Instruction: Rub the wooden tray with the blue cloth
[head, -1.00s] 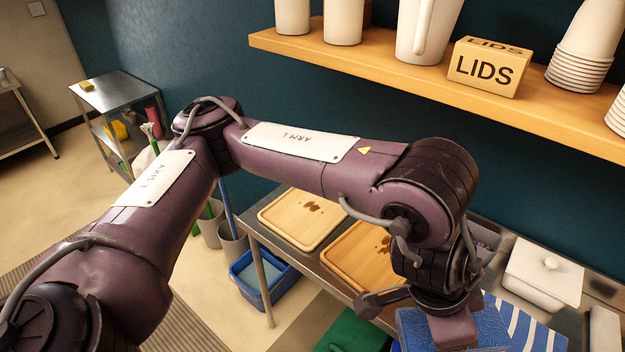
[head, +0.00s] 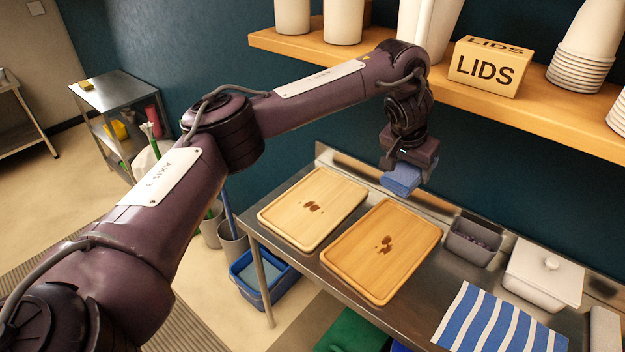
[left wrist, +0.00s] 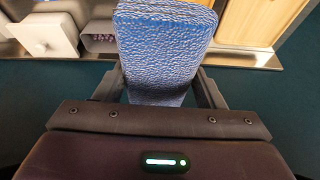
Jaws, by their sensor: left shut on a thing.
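My left gripper (head: 408,160) is shut on the blue cloth (head: 401,180), which hangs below the fingers near the wall. In the left wrist view the cloth (left wrist: 165,45) fills the space between the fingers. Two wooden trays lie side by side on the steel table: a paler one (head: 283,214) at left and a more orange one (head: 358,268) at right. Each has dark brown stains near its middle. The cloth is held above and behind the right tray, apart from both trays. My right gripper is not in view.
A small grey bin (head: 472,250), a white lidded container (head: 540,280) and a blue-and-white striped cloth (head: 480,322) are right of the trays. A wooden shelf (head: 480,98) with cups and a LIDS box (head: 488,68) overhangs the table. A blue bucket (head: 262,290) stands on the floor.

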